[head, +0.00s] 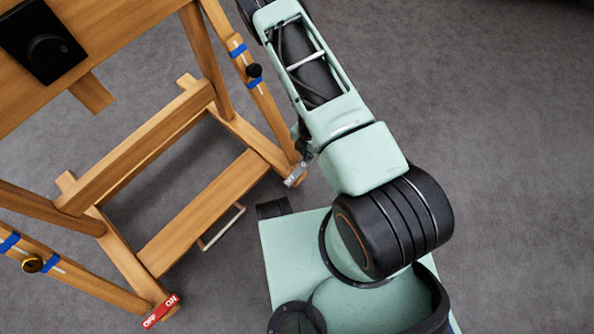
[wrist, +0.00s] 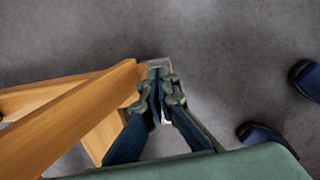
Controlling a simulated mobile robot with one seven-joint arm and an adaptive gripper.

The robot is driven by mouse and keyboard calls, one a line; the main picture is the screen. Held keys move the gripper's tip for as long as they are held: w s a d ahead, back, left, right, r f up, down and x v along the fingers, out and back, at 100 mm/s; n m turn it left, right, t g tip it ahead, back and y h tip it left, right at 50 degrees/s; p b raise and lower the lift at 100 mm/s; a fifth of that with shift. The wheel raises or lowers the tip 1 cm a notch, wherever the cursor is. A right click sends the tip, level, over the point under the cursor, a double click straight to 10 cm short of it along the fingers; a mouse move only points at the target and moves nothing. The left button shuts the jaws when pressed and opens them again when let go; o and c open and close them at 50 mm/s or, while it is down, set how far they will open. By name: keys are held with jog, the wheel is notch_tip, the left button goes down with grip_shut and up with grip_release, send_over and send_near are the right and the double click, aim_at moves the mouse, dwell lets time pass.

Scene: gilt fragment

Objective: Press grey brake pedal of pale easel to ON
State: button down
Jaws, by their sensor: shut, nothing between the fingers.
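The wooden easel (head: 195,215) stands at the left in the head view, and part of its frame (wrist: 70,115) fills the left of the wrist view. The grey brake pedal (head: 296,177) sits at the foot of the easel's right leg. In the wrist view the pedal (wrist: 158,62) shows just beyond my fingertips; its lettering and setting cannot be read. My gripper (wrist: 159,84) is shut and empty, right at the pedal; I cannot tell whether it touches. In the head view my arm mostly hides the gripper.
A red pedal (head: 160,312) marked OFF and ON sits at the easel's other foot. A black box with a knob (head: 45,48) is on the easel's upper board. Blue-banded clamps are on the legs. Grey floor (head: 510,130) is clear to the right.

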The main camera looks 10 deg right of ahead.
jog(key=shift+f+b, duration=0.9)
jog(key=shift+f, duration=0.35)
dwell(0.3)
jog(key=shift+r, duration=0.1)
jog(key=shift+r+p, duration=2.85)
jog(key=shift+r, duration=0.7)
jog(key=shift+f, duration=0.1)
